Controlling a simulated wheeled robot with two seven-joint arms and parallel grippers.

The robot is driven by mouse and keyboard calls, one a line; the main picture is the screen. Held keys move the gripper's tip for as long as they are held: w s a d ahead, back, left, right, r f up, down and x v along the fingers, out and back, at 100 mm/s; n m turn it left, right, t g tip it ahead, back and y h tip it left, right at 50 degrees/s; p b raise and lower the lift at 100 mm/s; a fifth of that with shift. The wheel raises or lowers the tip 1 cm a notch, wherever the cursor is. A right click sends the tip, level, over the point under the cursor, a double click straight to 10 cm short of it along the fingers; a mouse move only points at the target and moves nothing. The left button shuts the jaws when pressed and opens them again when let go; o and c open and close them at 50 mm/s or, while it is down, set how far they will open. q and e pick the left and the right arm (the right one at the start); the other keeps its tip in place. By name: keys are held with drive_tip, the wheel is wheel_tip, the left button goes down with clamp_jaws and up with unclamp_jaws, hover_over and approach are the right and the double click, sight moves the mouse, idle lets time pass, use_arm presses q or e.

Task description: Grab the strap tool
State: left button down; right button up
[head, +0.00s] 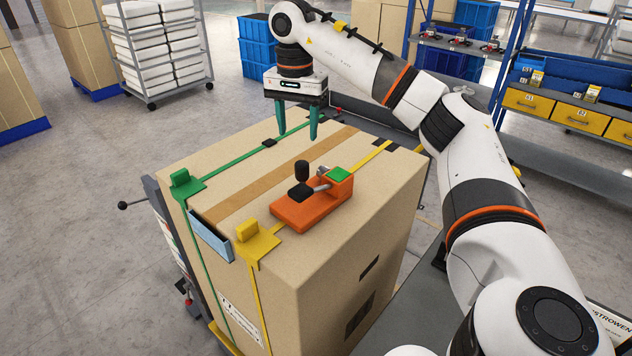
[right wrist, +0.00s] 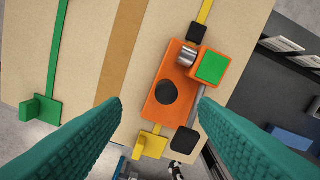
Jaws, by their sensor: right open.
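The strap tool (head: 312,203) is orange with a black knob, a black lever end and a green square. It lies on top of a large cardboard box (head: 340,265), along the line of a yellow strap. In the right wrist view the strap tool (right wrist: 168,105) shows between and beyond the fingers. My right gripper (head: 297,136) has two teal fingers, pointing down above the far part of the box top. It is open and empty, apart from the tool. My left gripper is not in view.
A green strap (head: 228,168) with a green corner piece (head: 186,184) crosses the box at left. A yellow corner piece (head: 258,240) sits at the front edge. A shelf with yellow bins (head: 533,104) stands at right. Open floor lies at left.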

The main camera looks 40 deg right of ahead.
sight(302, 163)
drive_tip(key=f, duration=0.1)
drive_tip(key=s+a+f+p, duration=0.1)
drive_tip(key=shift+f, duration=0.3)
drive_tip(key=shift+w+d+f, duration=0.15)
drive_tip(key=shift+d+f, duration=0.05)
drive_tip(key=shift+f, duration=0.3)
drive_tip(key=shift+w+d+f, duration=0.1)
drive_tip(key=shift+d+f, duration=0.05)
drive_tip(key=shift+f, duration=0.35)
drive_tip(key=shift+d+f+p, duration=0.15)
drive_tip(key=shift+f+p, duration=0.15)
drive_tip(key=f+p, duration=0.1)
drive_tip(key=f, duration=0.1)
drive_tip(key=f+p, duration=0.1)
drive_tip(key=f, duration=0.1)
drive_tip(key=shift+s+f, duration=0.1)
drive_tip(key=shift+s, duration=0.3)
drive_tip(key=shift+f, duration=0.25)
drive_tip(key=shift+w+f, duration=0.1)
drive_tip(key=shift+w, duration=0.05)
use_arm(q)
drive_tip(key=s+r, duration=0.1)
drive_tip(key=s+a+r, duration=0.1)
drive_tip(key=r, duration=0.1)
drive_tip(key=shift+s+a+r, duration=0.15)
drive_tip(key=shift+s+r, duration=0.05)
use_arm(e)
clamp_jaws()
